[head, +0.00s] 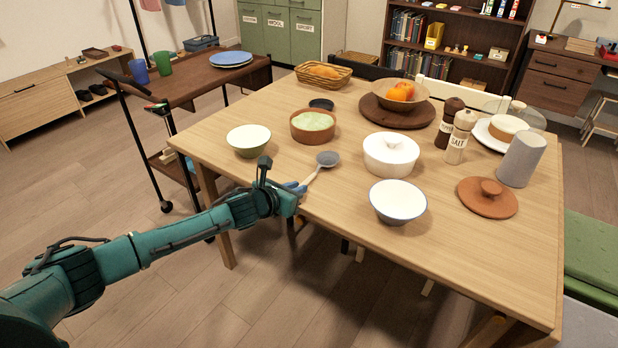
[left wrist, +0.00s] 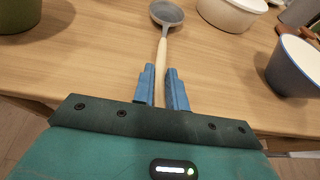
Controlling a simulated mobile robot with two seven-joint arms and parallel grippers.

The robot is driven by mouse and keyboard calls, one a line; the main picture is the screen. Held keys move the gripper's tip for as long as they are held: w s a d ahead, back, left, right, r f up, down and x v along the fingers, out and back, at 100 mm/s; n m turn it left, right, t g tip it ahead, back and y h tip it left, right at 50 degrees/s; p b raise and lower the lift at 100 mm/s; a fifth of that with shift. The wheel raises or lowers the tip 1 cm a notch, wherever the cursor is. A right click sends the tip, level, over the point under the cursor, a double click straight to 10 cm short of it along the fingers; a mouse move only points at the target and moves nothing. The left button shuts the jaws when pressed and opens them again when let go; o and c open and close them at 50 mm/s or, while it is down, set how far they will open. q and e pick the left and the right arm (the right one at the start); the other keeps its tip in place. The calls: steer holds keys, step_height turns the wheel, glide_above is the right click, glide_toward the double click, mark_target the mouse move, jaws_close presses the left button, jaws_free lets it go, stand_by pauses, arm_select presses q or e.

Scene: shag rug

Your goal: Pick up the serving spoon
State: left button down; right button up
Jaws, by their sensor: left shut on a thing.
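The serving spoon (head: 327,160) has a grey bowl and a pale wooden handle. It is at the near edge of the table, between the green bowl and the white bowl. My left gripper (head: 299,188) is shut on the handle, with its blue fingers on either side of it. In the left wrist view the spoon (left wrist: 166,14) points away from me, its handle running between the blue fingertips (left wrist: 162,85). Whether the spoon touches the table cannot be told. My right gripper is not in view.
On the wooden table (head: 250,185), a green bowl (head: 248,140) stands left of the spoon. A terracotta dish (head: 313,126) is behind. A dark cart (head: 190,80) stands to the left.

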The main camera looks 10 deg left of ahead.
arm_select(q)
step_height(320, 180, up, 10)
steer(key=p, duration=0.2)
steer(key=shift+p, duration=0.35)
stand_by(0.5)
